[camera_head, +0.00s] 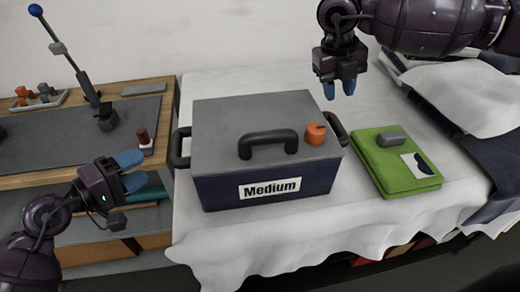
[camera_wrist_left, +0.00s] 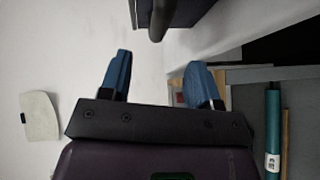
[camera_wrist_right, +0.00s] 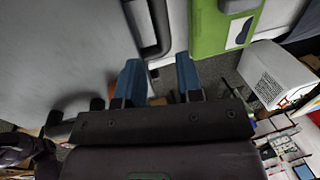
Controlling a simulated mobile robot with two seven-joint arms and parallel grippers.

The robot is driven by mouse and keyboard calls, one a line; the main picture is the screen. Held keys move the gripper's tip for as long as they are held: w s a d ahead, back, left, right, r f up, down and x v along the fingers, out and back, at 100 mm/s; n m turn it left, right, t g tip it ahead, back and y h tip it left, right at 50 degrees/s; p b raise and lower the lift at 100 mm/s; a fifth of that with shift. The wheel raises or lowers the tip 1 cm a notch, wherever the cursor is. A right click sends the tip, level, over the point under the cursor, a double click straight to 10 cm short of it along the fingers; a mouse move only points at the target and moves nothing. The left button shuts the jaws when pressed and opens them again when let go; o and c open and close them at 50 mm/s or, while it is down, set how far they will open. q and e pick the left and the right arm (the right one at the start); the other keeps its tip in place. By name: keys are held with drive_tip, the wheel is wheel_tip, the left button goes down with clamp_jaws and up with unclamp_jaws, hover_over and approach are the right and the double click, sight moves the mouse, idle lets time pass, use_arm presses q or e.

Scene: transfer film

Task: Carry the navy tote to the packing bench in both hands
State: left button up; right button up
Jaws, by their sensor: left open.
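The navy tote (camera_head: 262,188), with a grey lid and a "Medium" label, stands on a white-draped surface (camera_head: 225,84). Dark handles show on its left side (camera_head: 180,148) and right side (camera_head: 337,129). My left gripper (camera_head: 131,170) is open and empty, left of the tote and apart from it; the left handle shows beyond its fingers in the left wrist view (camera_wrist_left: 158,18). My right gripper (camera_head: 339,89) is open and empty, above and behind the right handle, which also shows in the right wrist view (camera_wrist_right: 162,30).
An orange object (camera_head: 316,134) sits on the lid beside its top handle (camera_head: 268,140). A green folder (camera_head: 385,172) bearing a grey item lies right of the tote.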

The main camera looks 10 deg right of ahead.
sight(175, 144)
use_arm(q)
drive_tip(key=x, duration=1)
drive_tip(key=shift+w, duration=0.1)
use_arm(e)
drive_tip(key=f, duration=0.3)
drive_tip(key=d+f, duration=0.1)
drive_tip(key=f, duration=0.2)
drive_tip(key=d+f, duration=0.1)
drive_tip(key=f, duration=0.3)
use_arm(q)
drive_tip(key=shift+c, duration=0.3)
use_arm(e)
drive_tip(key=shift+c, duration=0.4)
use_arm(q)
drive_tip(key=c, duration=0.5)
use_arm(e)
drive_tip(key=c, duration=0.5)
use_arm(q)
drive_tip(key=shift+c, duration=1.1)
use_arm(e)
clamp_jaws()
use_arm(q)
clamp_jaws()
use_arm(e)
drive_tip(key=shift+r, duration=0.1)
use_arm(q)
drive_tip(key=shift+r, duration=0.2)
use_arm(e)
drive_tip(key=shift+w+r, duration=0.15)
drive_tip(key=shift+w, duration=0.05)
